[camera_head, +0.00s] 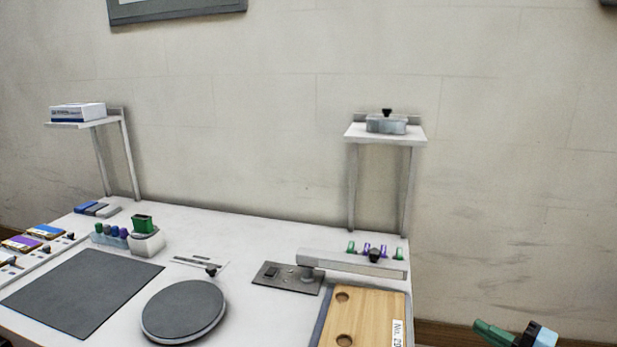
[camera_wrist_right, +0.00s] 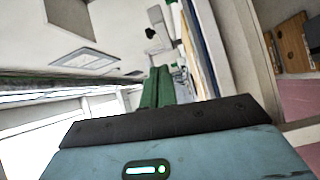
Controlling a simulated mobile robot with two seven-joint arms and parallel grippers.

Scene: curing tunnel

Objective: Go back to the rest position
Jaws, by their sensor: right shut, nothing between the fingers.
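My right gripper (camera_head: 492,331) shows at the bottom right corner of the head view, to the right of the table and clear of it. Its green fingers are together with nothing between them. In the right wrist view the shut green fingers (camera_wrist_right: 157,88) point away from the grey-blue gripper body, into open space. My left gripper is in neither view.
The white table (camera_head: 240,240) bears a dark mat (camera_head: 82,292), a round grey turntable (camera_head: 184,311), a metal device (camera_head: 350,263) and a wooden board (camera_head: 365,312) with holes. Two raised shelves stand at the back, the right one (camera_head: 415,134) holding a lidded box. Room right of the table looks free.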

